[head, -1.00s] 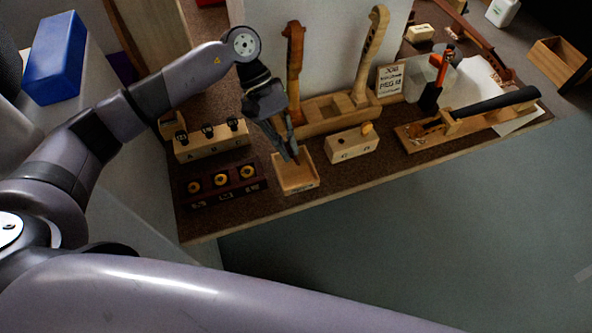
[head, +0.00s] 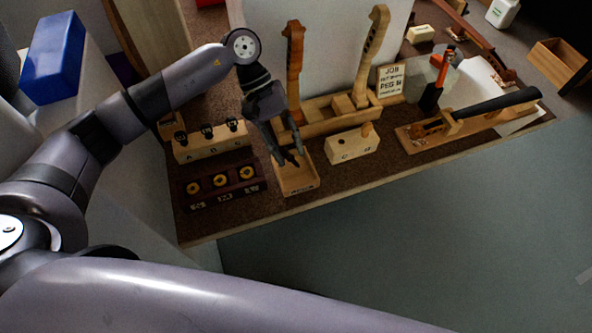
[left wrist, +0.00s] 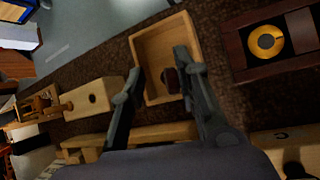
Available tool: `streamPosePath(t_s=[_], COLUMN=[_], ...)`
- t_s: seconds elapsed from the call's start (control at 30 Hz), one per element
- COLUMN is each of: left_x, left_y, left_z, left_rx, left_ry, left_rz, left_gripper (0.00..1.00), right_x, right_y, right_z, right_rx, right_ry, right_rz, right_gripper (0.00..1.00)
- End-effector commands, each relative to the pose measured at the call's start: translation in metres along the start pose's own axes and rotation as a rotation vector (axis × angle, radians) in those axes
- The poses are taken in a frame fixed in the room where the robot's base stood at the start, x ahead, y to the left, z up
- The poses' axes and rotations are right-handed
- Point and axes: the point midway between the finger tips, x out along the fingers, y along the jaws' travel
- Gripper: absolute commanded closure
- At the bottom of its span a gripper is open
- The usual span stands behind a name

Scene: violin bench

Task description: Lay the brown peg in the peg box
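The peg box (head: 300,189) is a shallow light-wood tray near the bench's front edge; it also shows in the left wrist view (left wrist: 149,50). My left gripper (head: 286,158) points down at the box with its fingers spread apart, as the left wrist view (left wrist: 160,80) also shows. The small dark red-brown peg (left wrist: 171,80) shows inside the box's outline, near the right finger in that view. The finger partly hides it, and I see no grip on it. In the head view the fingers mostly cover it. My right gripper is not in view.
A light block (head: 352,146) with a hole and a standing light peg is right of the box. A dark rack (head: 222,186) with yellow rings and a block with dark knobs (head: 211,146) are left. Violin necks stand in a wooden holder (head: 332,116) behind. A sign (head: 391,80) is behind.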

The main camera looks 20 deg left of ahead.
Motion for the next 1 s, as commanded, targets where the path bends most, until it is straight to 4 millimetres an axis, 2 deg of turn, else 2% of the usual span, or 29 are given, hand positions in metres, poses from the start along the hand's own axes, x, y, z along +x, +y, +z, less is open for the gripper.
streamPosePath(t_s=[0.27, 0.37, 0.47, 0.8, 1.0], left_x=[-0.001, -0.006, -0.020, -0.091, -0.115], left_y=[0.000, 0.000, 0.001, 0.001, 0.000], left_z=[0.000, 0.000, -0.001, -0.001, 0.000], left_rx=[0.000, 0.000, 0.000, 0.001, 0.000], left_ry=[0.000, 0.001, 0.003, 0.003, 0.001], left_rz=[0.000, 0.001, 0.002, 0.003, 0.000], left_gripper=[0.69, 0.69, 0.69, 0.69, 0.69], right_x=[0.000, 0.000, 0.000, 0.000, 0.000], right_y=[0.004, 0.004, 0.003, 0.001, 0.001], right_z=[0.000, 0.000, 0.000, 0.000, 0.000], right_rx=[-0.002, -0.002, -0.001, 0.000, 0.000], right_ry=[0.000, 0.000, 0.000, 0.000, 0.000], right_rz=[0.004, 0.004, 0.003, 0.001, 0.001], right_gripper=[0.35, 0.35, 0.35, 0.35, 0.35])
